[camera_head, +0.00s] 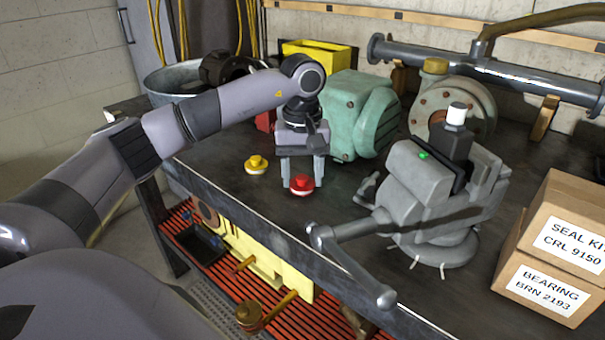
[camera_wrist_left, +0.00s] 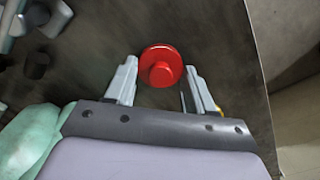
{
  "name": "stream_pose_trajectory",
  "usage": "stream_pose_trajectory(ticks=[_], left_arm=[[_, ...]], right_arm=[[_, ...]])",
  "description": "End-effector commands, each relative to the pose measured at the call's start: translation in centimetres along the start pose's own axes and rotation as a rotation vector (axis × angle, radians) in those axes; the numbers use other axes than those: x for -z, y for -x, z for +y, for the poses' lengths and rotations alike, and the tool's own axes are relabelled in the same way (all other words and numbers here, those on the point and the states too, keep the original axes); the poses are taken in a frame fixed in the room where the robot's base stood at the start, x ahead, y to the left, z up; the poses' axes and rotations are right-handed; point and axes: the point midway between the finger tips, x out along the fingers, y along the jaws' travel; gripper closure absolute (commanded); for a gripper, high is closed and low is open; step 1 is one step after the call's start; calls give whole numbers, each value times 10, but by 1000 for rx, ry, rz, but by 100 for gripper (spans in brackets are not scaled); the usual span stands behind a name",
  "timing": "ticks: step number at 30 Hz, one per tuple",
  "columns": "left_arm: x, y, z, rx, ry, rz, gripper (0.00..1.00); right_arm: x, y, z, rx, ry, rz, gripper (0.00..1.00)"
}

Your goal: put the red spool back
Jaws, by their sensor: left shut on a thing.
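The red spool (camera_head: 302,184) is a round flange with a smaller knob and a pale lower rim. It is near the front edge of the bench (camera_head: 240,205). My left gripper (camera_head: 302,181) points down with its fingers on either side of the spool, shut on it. In the left wrist view the red spool (camera_wrist_left: 162,68) sits between the fingertips of the left gripper (camera_wrist_left: 161,67). I cannot tell whether it touches the bench top. A similar yellow spool (camera_head: 256,165) stands on the bench to the left. My right gripper is not in view.
A green motor (camera_head: 350,115) stands behind my left gripper. A grey vise (camera_head: 420,195) holding a dark, white-capped piece (camera_head: 456,130) stands to the right, its handle reaching toward the front edge. Cardboard boxes (camera_head: 555,245) are at far right. A yellow bin (camera_head: 320,60) is behind.

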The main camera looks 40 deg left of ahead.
Motion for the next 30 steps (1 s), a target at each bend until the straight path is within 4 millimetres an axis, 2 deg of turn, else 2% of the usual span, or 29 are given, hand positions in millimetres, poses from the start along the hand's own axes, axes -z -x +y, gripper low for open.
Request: stream_pose_trajectory(ticks=[11,12,14,15,24,27,30], left_arm=[[0,-6,0,-2,-1,1,66],[0,-6,0,-2,-1,1,43],[0,-5,0,-2,0,1,24],[0,-6,0,-1,0,1,21],[0,-3,0,-2,0,1,21],[0,5,1,-3,0,2,21],[0,22,1,-5,0,3,21]], right_arm=[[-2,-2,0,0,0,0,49],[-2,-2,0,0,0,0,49],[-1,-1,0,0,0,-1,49],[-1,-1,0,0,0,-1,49],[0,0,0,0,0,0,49],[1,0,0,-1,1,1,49],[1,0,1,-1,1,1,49]])
